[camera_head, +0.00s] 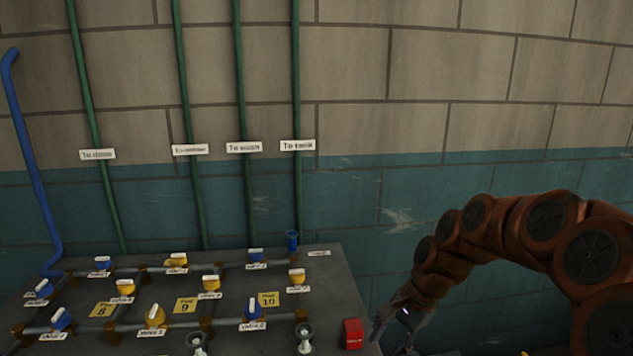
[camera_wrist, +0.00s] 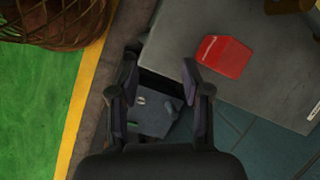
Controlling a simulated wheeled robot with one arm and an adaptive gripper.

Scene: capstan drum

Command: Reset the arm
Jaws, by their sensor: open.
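My gripper (camera_head: 392,322) is at the end of my orange-brown arm, at the lower right in the head view, just right of the valve panel. In the wrist view its two fingers (camera_wrist: 163,82) are apart, with nothing between them. Below them lies a grey object (camera_wrist: 155,115) on the floor, partly hidden by the fingers. The arm is bent in an arch, reaching in from the right edge.
A grey panel (camera_head: 243,284) carries pipes with blue and yellow valves. A red block (camera_head: 352,333) sits at its right edge, also in the wrist view (camera_wrist: 223,56). A wicker basket (camera_wrist: 55,22) stands on green floor. Green pipes (camera_head: 187,110) run up the wall.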

